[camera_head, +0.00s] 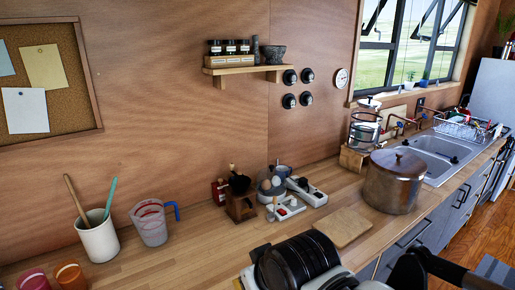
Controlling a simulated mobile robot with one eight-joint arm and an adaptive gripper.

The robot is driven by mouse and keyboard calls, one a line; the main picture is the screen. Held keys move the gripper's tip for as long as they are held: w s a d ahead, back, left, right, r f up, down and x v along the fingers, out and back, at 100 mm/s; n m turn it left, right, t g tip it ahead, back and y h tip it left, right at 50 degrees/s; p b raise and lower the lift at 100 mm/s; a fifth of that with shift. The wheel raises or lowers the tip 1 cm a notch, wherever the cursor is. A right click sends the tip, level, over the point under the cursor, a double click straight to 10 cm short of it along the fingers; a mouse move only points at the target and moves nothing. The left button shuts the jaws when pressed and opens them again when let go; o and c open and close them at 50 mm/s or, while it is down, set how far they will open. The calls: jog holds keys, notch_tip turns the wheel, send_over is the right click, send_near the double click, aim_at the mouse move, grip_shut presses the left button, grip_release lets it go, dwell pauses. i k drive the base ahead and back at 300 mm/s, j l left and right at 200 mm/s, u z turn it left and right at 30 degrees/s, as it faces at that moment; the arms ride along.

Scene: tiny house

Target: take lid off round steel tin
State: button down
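A large round steel vessel (391,187) stands on the wooden counter, right of centre, with a lid (397,161) with a small knob resting on its top. It is the largest round metal container in view; I cannot tell for certain that it is the tin. My arm enters at the bottom centre. Dark curved parts at the lower right edge look like my gripper (412,268). They are in front of the counter edge, apart from the vessel. The fingertips are not clearly shown, and I cannot tell whether it is open or shut.
A wooden board (343,227) lies left of the vessel. A clear lidded jar (365,126) stands behind it, and a sink (436,152) is to the right. A grinder (240,207), measuring jug (151,222) and utensil crock (100,240) stand further left. A shelf (243,70) hangs above.

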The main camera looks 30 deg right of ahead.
aim_at(396, 162)
jog(key=z, duration=1.85)
